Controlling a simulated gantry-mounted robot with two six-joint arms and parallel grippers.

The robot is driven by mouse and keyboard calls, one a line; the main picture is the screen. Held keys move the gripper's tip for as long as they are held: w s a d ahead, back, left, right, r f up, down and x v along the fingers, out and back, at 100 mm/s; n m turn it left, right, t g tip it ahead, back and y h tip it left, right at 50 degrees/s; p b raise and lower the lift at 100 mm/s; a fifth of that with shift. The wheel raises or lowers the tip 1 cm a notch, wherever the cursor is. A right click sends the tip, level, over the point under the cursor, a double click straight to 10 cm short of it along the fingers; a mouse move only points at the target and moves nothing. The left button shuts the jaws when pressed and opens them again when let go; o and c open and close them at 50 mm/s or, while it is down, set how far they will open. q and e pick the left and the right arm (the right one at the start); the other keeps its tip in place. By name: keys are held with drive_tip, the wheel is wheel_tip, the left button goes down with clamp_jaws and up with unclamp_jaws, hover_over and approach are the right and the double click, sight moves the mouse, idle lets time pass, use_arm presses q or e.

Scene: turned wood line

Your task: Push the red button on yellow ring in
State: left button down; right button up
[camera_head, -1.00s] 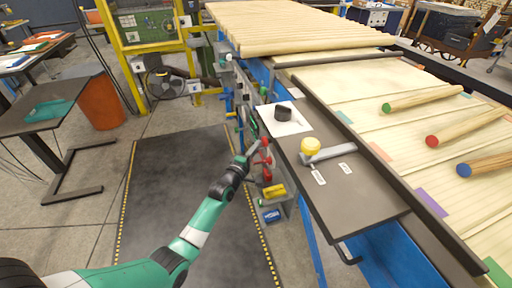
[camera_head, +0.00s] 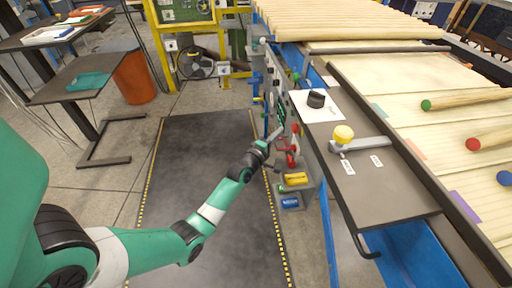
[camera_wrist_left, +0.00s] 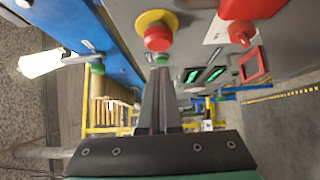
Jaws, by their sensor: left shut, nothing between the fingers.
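The red button on its yellow ring (camera_wrist_left: 158,36) is at the top middle of the left wrist view, on a grey panel. In the head view a small red knob (camera_head: 295,128) on the side panel appears to be the same button; its ring is not clear there. My left gripper (camera_wrist_left: 161,72) is shut and empty, its fingers pointing toward the panel with the tips just below the button in the wrist view. In the head view the left gripper (camera_head: 279,132) is just left of the red knob. Contact cannot be told. My right gripper is not in view.
A red box (camera_wrist_left: 250,8), another red button (camera_wrist_left: 240,33) and green displays (camera_wrist_left: 213,74) sit right of the yellow ring. A small green button (camera_wrist_left: 160,60) is behind the fingertips. A yellow block (camera_head: 295,179) sits below the panel. The dark floor mat (camera_head: 205,150) is clear.

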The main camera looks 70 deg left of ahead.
use_arm(q)
drive_tip(key=p+v, duration=0.4)
drive_tip(key=v, duration=0.6)
drive_tip(key=shift+s, duration=0.25)
drive_tip(key=shift+s+a, duration=0.1)
